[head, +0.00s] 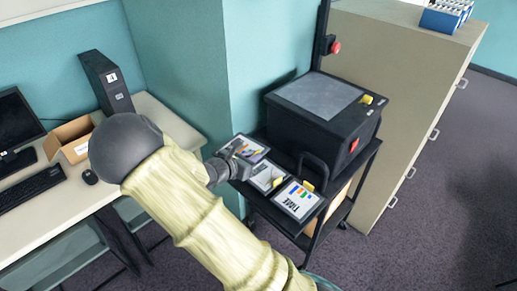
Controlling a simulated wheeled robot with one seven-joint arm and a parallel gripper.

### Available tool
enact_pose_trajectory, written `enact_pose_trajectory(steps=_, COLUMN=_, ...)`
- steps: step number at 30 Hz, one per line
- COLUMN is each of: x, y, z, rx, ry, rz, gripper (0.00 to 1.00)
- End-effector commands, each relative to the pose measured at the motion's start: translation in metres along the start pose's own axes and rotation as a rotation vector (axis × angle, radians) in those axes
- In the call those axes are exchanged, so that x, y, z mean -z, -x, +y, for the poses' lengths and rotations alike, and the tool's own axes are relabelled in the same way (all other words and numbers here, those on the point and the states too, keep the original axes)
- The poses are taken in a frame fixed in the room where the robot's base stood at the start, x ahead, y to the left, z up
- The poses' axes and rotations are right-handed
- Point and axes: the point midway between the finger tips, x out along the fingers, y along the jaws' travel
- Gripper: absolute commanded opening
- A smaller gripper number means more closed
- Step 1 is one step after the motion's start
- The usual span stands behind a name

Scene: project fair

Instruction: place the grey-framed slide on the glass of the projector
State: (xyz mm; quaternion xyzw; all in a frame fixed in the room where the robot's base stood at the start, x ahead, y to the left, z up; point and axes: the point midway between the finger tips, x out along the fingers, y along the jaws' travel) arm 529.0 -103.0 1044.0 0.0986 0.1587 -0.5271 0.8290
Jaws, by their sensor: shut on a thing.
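The projector (325,112) is a black box on top of a black cart, with a flat grey glass (318,95) on its top. The glass is bare. My gripper (243,165) is at the left end of the cart's lower shelf, shut on a slide (252,146) that appears to be the grey-framed one. My fingers and wrist cover part of this slide, so whether it touches the shelf is unclear. Beside it lie a slide with a pale picture (265,178) and a dark-framed slide with coloured bars and lettering (297,201).
A black handle (314,168) stands up at the projector's front, and a post with a red knob (333,47) rises behind it. A beige cabinet (400,90) is close on the right. A desk (150,115) with a computer and an open carton (72,138) is at left.

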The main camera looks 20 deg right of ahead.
Motion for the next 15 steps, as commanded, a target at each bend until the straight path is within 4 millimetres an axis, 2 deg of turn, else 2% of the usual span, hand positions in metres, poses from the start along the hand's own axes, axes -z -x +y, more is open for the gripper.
enact_pose_trajectory(steps=11, x=0.062, y=0.017, z=0.012, rx=-0.069, ry=0.033, rz=-0.012, gripper=0.0)
enact_pose_trajectory(steps=15, x=0.092, y=0.024, z=0.013, rx=-0.101, ry=0.046, rz=-0.012, gripper=0.0)
